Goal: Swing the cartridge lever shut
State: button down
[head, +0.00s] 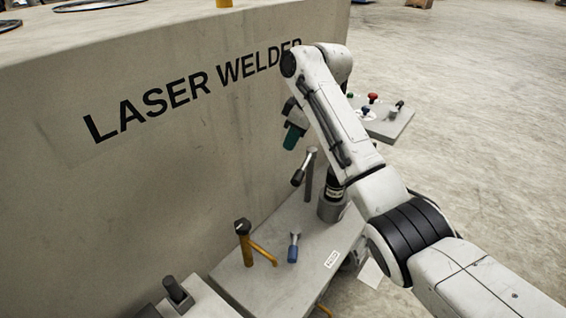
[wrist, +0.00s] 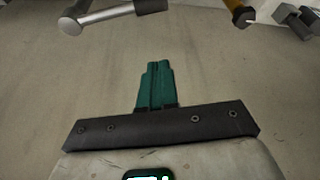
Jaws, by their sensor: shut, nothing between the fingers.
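No readable label says which lever is the cartridge lever. A grey lever with a black grip (head: 298,178) sits on an upright post beside a dark-banded cylinder (head: 332,200) in the head view. A metal bar with a black grip (wrist: 105,14), probably the same lever, crosses the top left of the wrist view. My gripper (head: 291,138) hangs above and left of this lever, apart from it. Its teal fingers (wrist: 156,85) are shut together with nothing between them. My arm covers part of the area right of the cylinder.
A yellow lever with a black top (head: 244,228) and a blue-handled lever (head: 293,247) stand on the grey bench (head: 265,295). The laser welder's wall (head: 120,200) rises behind. A small panel with coloured knobs (head: 392,122) is beyond my arm. Open floor lies right.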

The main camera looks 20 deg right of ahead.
aim_at(304, 166)
notch_tip(304, 166, down, 9)
jog(key=p, duration=0.3)
jog(key=shift+w+d, duration=0.2)
jog(key=shift+d, duration=0.05)
dwell(0.5)
dwell(0.4)
